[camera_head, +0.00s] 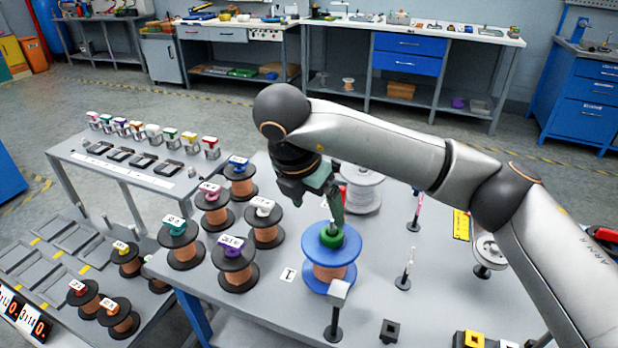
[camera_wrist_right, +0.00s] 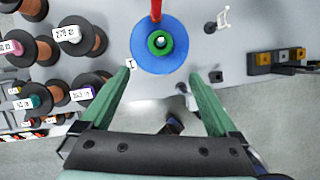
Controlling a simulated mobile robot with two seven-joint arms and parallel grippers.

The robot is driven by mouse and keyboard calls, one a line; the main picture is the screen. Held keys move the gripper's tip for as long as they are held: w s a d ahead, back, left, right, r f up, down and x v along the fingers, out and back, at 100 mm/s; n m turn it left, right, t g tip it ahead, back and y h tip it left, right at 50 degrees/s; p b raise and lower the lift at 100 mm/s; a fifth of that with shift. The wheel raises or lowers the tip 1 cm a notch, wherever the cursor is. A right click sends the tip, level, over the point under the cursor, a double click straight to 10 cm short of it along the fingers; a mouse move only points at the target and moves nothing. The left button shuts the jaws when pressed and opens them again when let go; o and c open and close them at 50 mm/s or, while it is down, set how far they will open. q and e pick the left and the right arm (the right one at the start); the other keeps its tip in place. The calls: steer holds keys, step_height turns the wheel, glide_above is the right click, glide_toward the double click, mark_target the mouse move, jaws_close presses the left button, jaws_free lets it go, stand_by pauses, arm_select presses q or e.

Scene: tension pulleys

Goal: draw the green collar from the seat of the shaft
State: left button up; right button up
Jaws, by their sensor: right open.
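The green collar (camera_head: 328,238) sits in the middle of the top of a blue spool wound with copper wire (camera_head: 329,271). In the right wrist view the collar (camera_wrist_right: 151,46) is a green ring around the pale end of the shaft (camera_wrist_right: 161,41), with the blue flange (camera_wrist_right: 145,62) around it. My right gripper (camera_head: 334,208) is above the spool, its green fingers pointing down. In the wrist view the gripper (camera_wrist_right: 161,74) is open and empty, its fingers wide apart, with the collar ahead of the fingertips. My left gripper is not in view.
Several labelled black-flanged copper spools (camera_head: 233,262) stand left of the blue spool. A white spool (camera_head: 362,190) stands behind it. A grey block on a post (camera_head: 337,300) stands close in front. A thin post (camera_head: 405,270) is to the right. Bare table (camera_head: 450,290) lies further right.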

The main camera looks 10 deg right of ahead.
mark_target(331, 226)
steer(key=x, duration=0.7)
steer(key=w+d+p+x, duration=0.1)
steer(key=x, duration=0.2)
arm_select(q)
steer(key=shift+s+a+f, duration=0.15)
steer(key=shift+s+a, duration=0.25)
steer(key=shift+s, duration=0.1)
arm_select(e)
steer(key=shift+x, duration=0.8)
steer(key=c, duration=1.4)
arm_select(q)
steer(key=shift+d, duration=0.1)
arm_select(e)
steer(key=shift+r, duration=0.1)
steer(key=shift+c, duration=0.2)
steer(key=shift+r, duration=0.25)
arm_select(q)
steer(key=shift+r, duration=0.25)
arm_select(e)
steer(key=shift+r, duration=0.25)
